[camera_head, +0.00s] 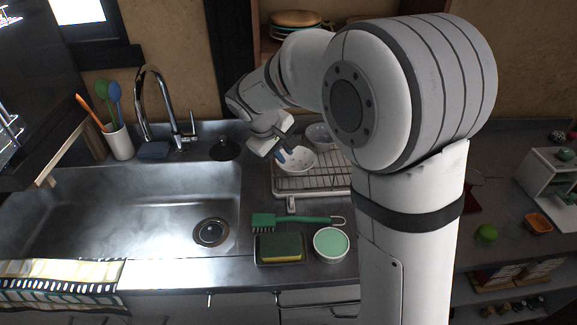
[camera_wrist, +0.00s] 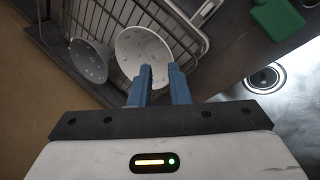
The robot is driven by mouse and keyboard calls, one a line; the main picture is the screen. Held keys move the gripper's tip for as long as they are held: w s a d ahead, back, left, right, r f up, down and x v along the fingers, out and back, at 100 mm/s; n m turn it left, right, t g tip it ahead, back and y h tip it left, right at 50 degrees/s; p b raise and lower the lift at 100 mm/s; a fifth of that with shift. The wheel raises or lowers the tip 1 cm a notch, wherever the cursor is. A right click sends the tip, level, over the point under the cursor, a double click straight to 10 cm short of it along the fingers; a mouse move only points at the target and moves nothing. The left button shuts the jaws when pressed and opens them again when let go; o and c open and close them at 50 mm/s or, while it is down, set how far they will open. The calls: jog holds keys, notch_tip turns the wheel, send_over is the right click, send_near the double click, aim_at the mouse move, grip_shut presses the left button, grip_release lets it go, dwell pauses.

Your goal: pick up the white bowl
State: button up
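A white speckled bowl (camera_head: 297,161) sits in the metal dish rack (camera_head: 313,182) right of the sink. It also shows in the wrist view (camera_wrist: 138,48), just beyond my fingertips. A second, greyer speckled bowl (camera_head: 321,136) stands behind it in the rack; in the wrist view it is at the left (camera_wrist: 88,61). My gripper (camera_head: 281,155) is at the left side of the white bowl. In the wrist view my gripper (camera_wrist: 160,69) has a gap between its blue fingers. The left finger overlaps the bowl's near edge; I cannot tell whether it touches.
The steel sink (camera_head: 150,200) with its faucet (camera_head: 160,110) lies to the left. A green brush (camera_head: 290,220), a sponge (camera_head: 280,246) and a small green-filled bowl (camera_head: 331,243) are in front of the rack. My arm hides the counter's middle right.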

aim_at(285, 169)
jog(key=shift+n, duration=0.3)
jog(key=w+f, duration=0.1)
jog(key=f, duration=0.2)
jog(key=w+f, duration=0.1)
jog(key=f, duration=0.2)
jog(key=w+f, duration=0.1)
jog(key=f, duration=0.2)
jog(key=shift+w+d, duration=0.3)
jog(key=shift+w, duration=0.05)
jog(key=shift+c, duration=0.4)
grip_shut()
